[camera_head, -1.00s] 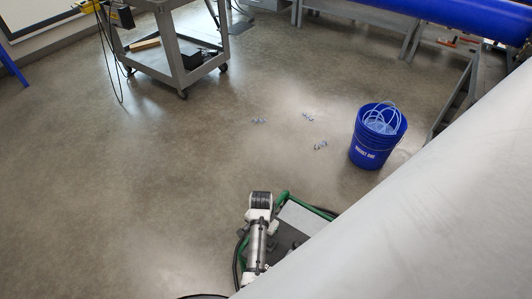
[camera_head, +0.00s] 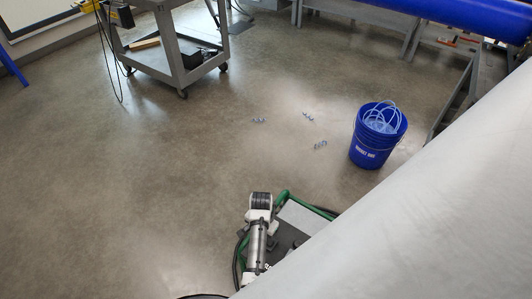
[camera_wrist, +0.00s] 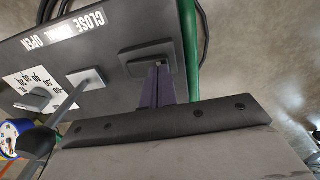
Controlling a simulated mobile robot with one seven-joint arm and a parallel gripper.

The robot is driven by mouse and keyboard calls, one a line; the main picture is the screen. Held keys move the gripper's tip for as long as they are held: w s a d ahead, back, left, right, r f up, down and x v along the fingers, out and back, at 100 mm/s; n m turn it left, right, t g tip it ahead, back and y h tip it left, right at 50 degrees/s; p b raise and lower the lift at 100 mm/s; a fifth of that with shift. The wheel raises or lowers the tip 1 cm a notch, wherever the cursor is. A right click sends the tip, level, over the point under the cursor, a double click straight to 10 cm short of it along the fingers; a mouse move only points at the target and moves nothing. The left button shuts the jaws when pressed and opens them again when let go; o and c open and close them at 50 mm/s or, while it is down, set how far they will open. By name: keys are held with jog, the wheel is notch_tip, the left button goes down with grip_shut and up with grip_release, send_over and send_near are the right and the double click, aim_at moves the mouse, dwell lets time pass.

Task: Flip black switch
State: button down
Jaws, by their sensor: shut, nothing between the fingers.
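In the wrist view a dark control panel fills the upper left. On it sits a black square fitting (camera_wrist: 146,57), which looks like the black switch; its right end is partly hidden by my fingertips. My gripper (camera_wrist: 162,68) is shut and empty, its fingers at the right end of this fitting. I cannot tell whether they touch it, or which way the switch is set. In the head view, the grey-topped unit with green edging (camera_head: 304,219) is at the bottom centre, beside my arm; the switch cannot be made out there.
Left of the fitting, a metal lever (camera_wrist: 68,103) with a black knob (camera_wrist: 38,143) rises near a "CLOSE"/"OPEN" label (camera_wrist: 63,28). A gauge (camera_wrist: 11,138) is at the far left. A blue bucket (camera_head: 369,151) and a grey cart (camera_head: 181,45) stand on the open floor.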

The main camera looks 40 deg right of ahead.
jog(key=shift+f+b, duration=0.3)
jog(key=shift+f, duration=0.25)
jog(key=shift+r, duration=0.1)
notch_tip(320, 180, up, 7)
jog(key=p, duration=0.7)
dwell(0.7)
